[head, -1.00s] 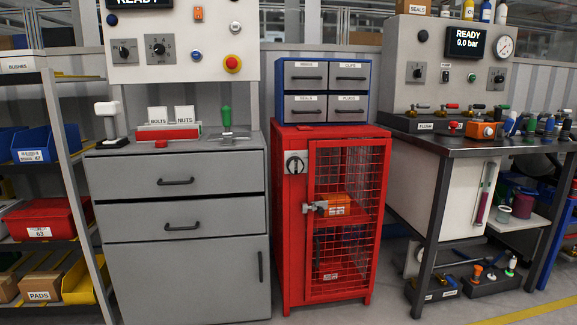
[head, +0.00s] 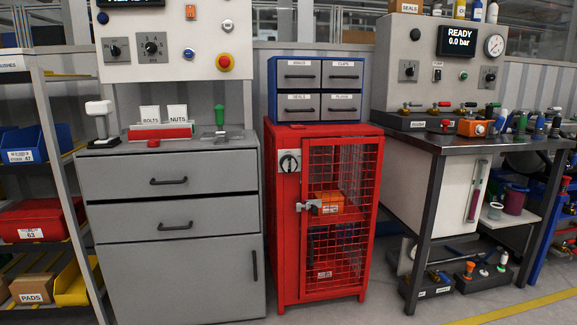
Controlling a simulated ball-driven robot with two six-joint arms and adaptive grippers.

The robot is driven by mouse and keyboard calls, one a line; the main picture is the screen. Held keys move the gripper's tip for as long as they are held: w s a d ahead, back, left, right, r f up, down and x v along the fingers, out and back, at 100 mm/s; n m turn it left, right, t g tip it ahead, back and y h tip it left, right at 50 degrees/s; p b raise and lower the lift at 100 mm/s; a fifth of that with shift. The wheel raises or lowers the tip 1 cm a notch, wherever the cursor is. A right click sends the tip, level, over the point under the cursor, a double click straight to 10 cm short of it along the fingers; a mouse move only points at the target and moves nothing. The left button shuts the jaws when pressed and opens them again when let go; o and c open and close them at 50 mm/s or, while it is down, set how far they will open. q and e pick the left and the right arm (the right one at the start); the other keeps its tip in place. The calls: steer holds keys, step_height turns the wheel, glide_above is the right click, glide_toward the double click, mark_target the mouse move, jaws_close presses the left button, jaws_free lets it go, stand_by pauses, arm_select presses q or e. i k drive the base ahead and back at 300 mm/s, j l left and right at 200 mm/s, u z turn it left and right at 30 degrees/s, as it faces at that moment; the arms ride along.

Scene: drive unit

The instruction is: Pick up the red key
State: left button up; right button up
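I cannot make out a red key for certain. A small red object (head: 153,143) lies at the front of the grey cabinet's top (head: 205,144), in front of the red bin holder labelled BOLTS and NUTS (head: 160,132); it is too small to identify. The red mesh cabinet (head: 287,225) has its door shut, with a round lock or switch (head: 289,162) on its front and a metal latch (head: 315,206). An orange box (head: 328,203) is inside behind the mesh. Neither of my grippers is in view.
A blue drawer unit (head: 273,92) stands on the red cabinet. A dark bench (head: 470,143) with valves and a pressure panel (head: 395,55) is at the right. A shelf with bins (head: 40,220) is at the left. Some floor (head: 400,312) shows in front.

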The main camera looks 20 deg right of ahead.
mark_target(153, 142)
steer(key=i+j+z, duration=0.3)
steer(key=i+j, duration=0.35)
steer(key=i, duration=0.15)
